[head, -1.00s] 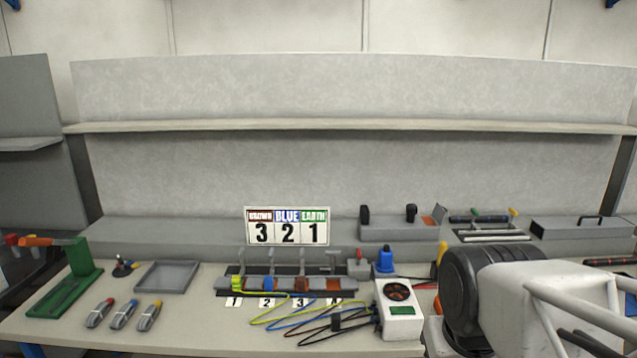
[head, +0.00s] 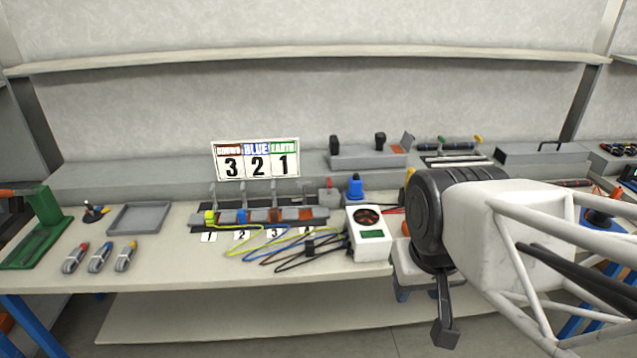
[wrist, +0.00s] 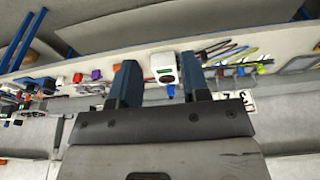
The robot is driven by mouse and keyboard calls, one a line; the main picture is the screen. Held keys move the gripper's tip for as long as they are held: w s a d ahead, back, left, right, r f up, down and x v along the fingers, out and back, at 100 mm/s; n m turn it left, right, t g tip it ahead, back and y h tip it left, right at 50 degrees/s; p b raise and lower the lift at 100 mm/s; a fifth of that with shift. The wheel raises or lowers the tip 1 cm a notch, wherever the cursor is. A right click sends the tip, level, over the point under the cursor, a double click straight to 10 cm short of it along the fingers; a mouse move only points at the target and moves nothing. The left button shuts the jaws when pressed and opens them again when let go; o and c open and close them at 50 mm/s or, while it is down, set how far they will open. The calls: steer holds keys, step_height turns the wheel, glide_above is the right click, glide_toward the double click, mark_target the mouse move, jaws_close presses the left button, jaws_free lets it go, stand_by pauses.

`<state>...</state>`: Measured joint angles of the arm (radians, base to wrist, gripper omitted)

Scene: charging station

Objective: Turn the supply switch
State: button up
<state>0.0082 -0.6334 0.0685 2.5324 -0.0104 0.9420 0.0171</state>
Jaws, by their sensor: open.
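No part is labelled as the supply switch, so I cannot tell which one it is. A white box (head: 371,248) with a dark round dial and a green display stands at the bench's front edge. A blue upright part (head: 355,187) stands behind it, and a small grey box with a red top (head: 329,196) is left of that. In the wrist view my gripper (wrist: 160,80) is open and empty, its two dark blue fingers wide apart. The white box (wrist: 161,66) and blue part (wrist: 171,90) show between the fingers, apart from them.
A rail of terminals (head: 262,219) with levers and coloured wires lies left of the white box. A sign (head: 256,159) reading 3 2 1 stands behind it. A grey tray (head: 139,218), cable coils and a green stand (head: 40,229) are farther left. Grey boxes stand along the back step.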

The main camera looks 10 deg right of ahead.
steer(key=shift+w, duration=0.1)
stand_by(0.5)
steer(key=w+a+r+g, duration=0.1)
steer(key=w+r, duration=0.1)
steer(key=w, duration=1.6)
steer(key=w+r, duration=0.2)
steer(key=w, duration=1.5)
steer(key=shift+g, duration=0.8)
steer(key=w+a+f, duration=0.1)
steer(key=w+f, duration=0.5)
steer(key=w, duration=0.4)
steer(key=w+a+f, duration=0.1)
steer(key=w+f, duration=0.5)
steer(key=w, duration=0.5)
steer(key=w+a+f, duration=0.1)
steer(key=w+f, duration=0.5)
steer(key=w, duration=0.4)
steer(key=shift+w, duration=0.2)
steer(key=shift+w+a+f, duration=0.1)
steer(key=shift+w+f, duration=0.25)
